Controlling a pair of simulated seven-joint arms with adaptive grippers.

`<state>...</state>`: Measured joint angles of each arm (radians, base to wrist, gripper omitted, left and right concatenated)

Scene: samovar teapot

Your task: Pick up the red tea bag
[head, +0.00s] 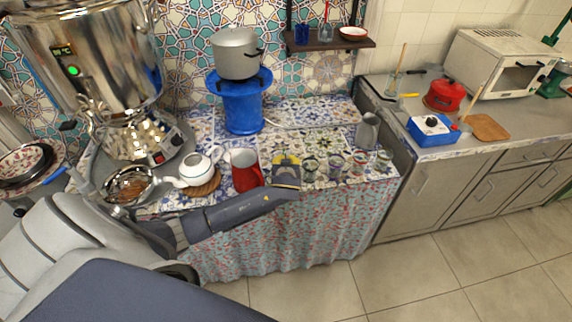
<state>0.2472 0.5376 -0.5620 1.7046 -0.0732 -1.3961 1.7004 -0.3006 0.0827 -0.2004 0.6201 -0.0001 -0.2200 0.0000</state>
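My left arm comes in from the left, and its dark gripper (286,193) reaches along the front edge of the tiled table. The gripper is seen from the side and above, so I cannot tell whether its fingers are open or shut. Just behind its tip stands a small dark-grey and yellow item (287,169), perhaps a box. A red container (245,170) with a pale side stands left of that item, behind the gripper. I cannot make out a separate red tea bag. My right gripper is not in view.
On the tiled table (300,118) stand a large samovar (105,55), a white teapot (196,168), a blue stand (241,105) with a pot (236,55), several small glasses (336,163) and a grey pitcher (368,130). The table's middle back is mostly clear.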

